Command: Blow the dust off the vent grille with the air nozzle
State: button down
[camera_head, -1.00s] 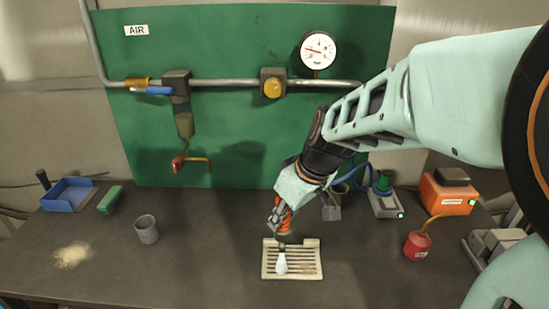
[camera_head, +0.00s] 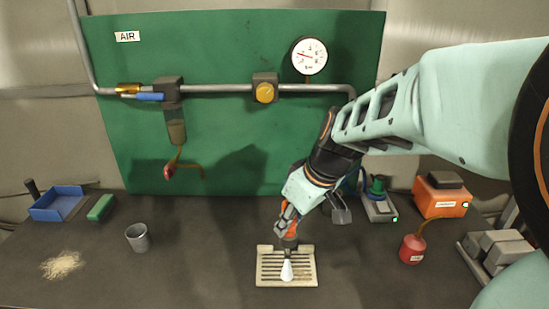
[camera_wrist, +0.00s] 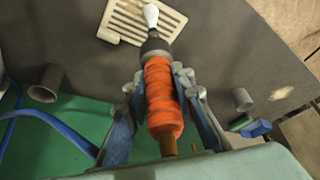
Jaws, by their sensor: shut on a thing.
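The vent grille (camera_head: 266,281) is a cream slotted plate lying flat on the dark bench; it also shows at the top of the wrist view (camera_wrist: 122,20). My gripper (camera_head: 288,222) is shut on the orange grip of the air nozzle, with a finger on each side of the orange body (camera_wrist: 160,95). The nozzle's dark collar leads to a white tip (camera_head: 287,270), which points down at the middle of the grille. I cannot tell whether the tip touches it. Any dust on the slots is too faint to make out.
A tan dust pile (camera_head: 62,265), a grey cup (camera_head: 138,238), a green block (camera_head: 101,207) and a blue tray (camera_head: 58,203) are at left. A red can (camera_head: 411,250) and an orange box (camera_head: 440,196) are at right. Bare bench lies between cup and grille.

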jog(key=shift+d, duration=0.1)
dwell(0.5)
jog(key=shift+d+b, duration=0.9)
jog(key=shift+d, duration=1.25)
jog(key=shift+w, duration=1.85)
jog(key=shift+w+a, duration=0.1)
jog(key=shift+a, duration=2.1)
jog(key=shift+a, duration=2.25)
